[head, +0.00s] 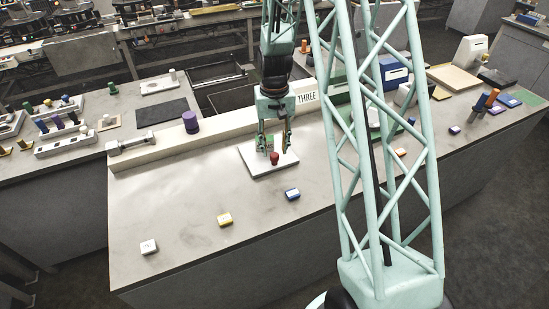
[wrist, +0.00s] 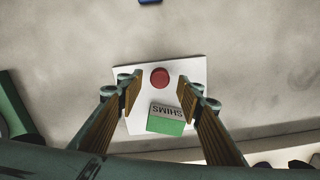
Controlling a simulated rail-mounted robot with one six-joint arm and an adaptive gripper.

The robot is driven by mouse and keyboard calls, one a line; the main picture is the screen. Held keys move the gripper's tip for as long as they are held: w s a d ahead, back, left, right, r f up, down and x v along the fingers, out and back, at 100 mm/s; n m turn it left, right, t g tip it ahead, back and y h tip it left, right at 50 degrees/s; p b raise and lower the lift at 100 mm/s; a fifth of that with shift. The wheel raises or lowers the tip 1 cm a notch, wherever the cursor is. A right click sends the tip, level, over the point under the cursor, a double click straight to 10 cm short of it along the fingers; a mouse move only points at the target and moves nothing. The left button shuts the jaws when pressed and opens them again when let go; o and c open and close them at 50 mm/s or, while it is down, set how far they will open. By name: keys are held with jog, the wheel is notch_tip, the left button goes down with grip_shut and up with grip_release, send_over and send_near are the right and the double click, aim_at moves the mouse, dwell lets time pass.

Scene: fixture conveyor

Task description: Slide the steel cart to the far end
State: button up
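No thing in view is marked as the steel cart, and I cannot tell for certain which one it is. A silver metal piece with a rounded end (head: 131,144) lies at the left end of the long pale ledge. A white plate (head: 259,165) with a red round knob (head: 274,158) lies on the grey bench. My gripper (head: 275,143) is over this plate, its fingers apart. In the wrist view the knob (wrist: 160,77) shows between and slightly beyond the fingertips (wrist: 159,90); I cannot tell their height above it. A green box labelled SHIMS (wrist: 166,120) is on the plate.
Small white (head: 149,247), yellow (head: 224,220) and blue (head: 292,194) blocks lie in a slanting row on the bench. A purple cylinder (head: 190,122) stands behind the ledge. A THREE sign (head: 307,98) is behind my gripper. The bench's left front is mostly clear.

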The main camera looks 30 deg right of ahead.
aim_at(275, 155)
jog(key=shift+f, duration=2.65)
jog(key=c, duration=1.1)
